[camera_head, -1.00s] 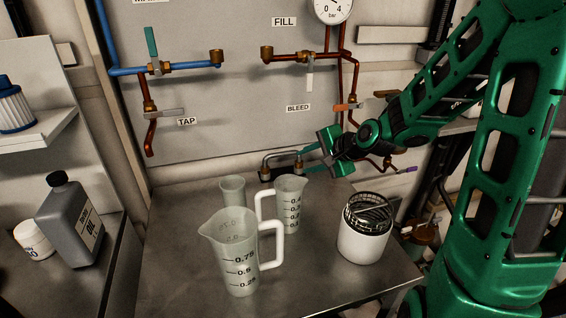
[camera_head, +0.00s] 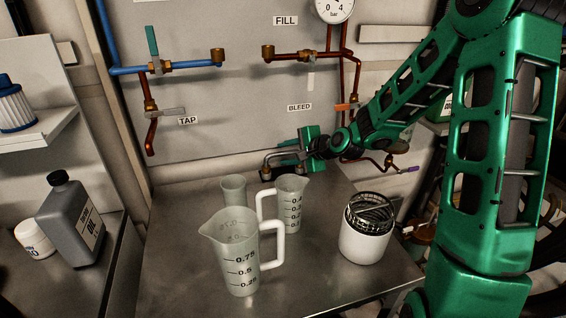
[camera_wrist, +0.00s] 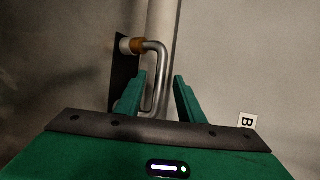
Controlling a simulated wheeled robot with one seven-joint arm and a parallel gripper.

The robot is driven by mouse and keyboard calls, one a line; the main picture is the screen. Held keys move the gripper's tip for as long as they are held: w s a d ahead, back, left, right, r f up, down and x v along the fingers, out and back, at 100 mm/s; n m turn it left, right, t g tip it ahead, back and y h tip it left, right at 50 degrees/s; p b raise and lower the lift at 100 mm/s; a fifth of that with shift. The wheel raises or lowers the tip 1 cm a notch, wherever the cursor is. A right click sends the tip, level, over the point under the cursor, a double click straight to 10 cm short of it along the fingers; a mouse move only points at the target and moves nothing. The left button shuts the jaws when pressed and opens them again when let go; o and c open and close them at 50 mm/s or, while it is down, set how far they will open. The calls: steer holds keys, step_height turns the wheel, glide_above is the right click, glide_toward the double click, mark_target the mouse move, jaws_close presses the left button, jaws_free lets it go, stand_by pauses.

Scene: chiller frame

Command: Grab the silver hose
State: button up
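A silver bent hose (camera_head: 268,159) is fixed low on the back panel, behind the measuring jugs. In the wrist view, the hose (camera_wrist: 163,62) bends at a brass fitting (camera_wrist: 137,45) and runs down toward the gap between my fingers. My gripper (camera_wrist: 160,84) is open, with one green finger on each side of the hose's line. I cannot tell whether the fingers touch it. In the head view, my gripper (camera_head: 306,143) is at the right end of the hose and hides part of it.
Two measuring jugs (camera_head: 232,262) (camera_head: 292,200) and a small cup (camera_head: 233,188) stand on the metal table in front of the hose. A white jar (camera_head: 362,243) holds coiled metal. Copper pipes and valves (camera_head: 345,107) are close above and right of my gripper.

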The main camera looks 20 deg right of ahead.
steer(key=shift+x, duration=1.35)
steer(key=shift+d, duration=0.1)
jaws_close()
